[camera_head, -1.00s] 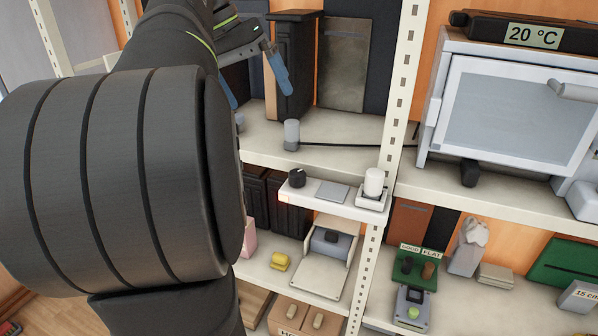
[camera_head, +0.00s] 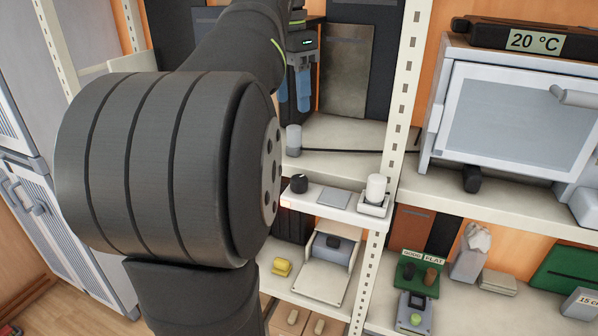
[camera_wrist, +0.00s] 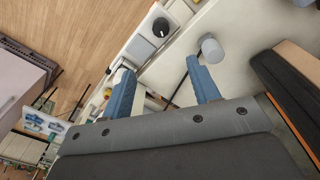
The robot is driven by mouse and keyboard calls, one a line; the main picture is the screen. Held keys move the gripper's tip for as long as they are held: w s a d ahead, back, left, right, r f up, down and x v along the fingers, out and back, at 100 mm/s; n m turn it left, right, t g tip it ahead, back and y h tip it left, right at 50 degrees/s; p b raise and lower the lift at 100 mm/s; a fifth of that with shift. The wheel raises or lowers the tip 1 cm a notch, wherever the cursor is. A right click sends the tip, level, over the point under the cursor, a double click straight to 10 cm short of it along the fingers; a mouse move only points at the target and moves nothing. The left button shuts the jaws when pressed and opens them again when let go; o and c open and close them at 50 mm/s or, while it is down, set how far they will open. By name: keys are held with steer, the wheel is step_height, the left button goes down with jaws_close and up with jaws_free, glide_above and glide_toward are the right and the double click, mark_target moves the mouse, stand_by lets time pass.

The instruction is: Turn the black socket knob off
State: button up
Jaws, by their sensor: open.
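The black socket knob (camera_head: 299,183) stands on the left end of a white strip (camera_head: 335,199) fixed along the shelf front. A small reddish light glows on the strip's front below the knob. In the wrist view the knob (camera_wrist: 161,27) shows from above with a pale pointer mark, on a white plate beyond the fingertips. My gripper (camera_head: 293,108) has blue fingers pointing down and hangs above the shelf, up and behind the knob, apart from it. In the wrist view my gripper (camera_wrist: 160,80) is open and empty, its two blue fingers spread.
A grey cylinder (camera_head: 293,140) stands on the shelf close below my gripper, with a black rod running right from it. A white cylinder (camera_head: 376,189) stands at the strip's right end. A perforated upright (camera_head: 402,100) and an oven (camera_head: 510,120) are on the right.

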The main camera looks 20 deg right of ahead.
mark_target(299, 177)
steer(key=shift+m+y, duration=0.4)
steer(key=shift+m, duration=0.3)
steer(key=f, duration=1.1)
steer(key=d+f, duration=0.1)
steer(key=f, duration=0.5)
steer(key=shift+s+d+f, duration=0.1)
steer(key=shift+s, duration=0.1)
steer(key=c, duration=1)
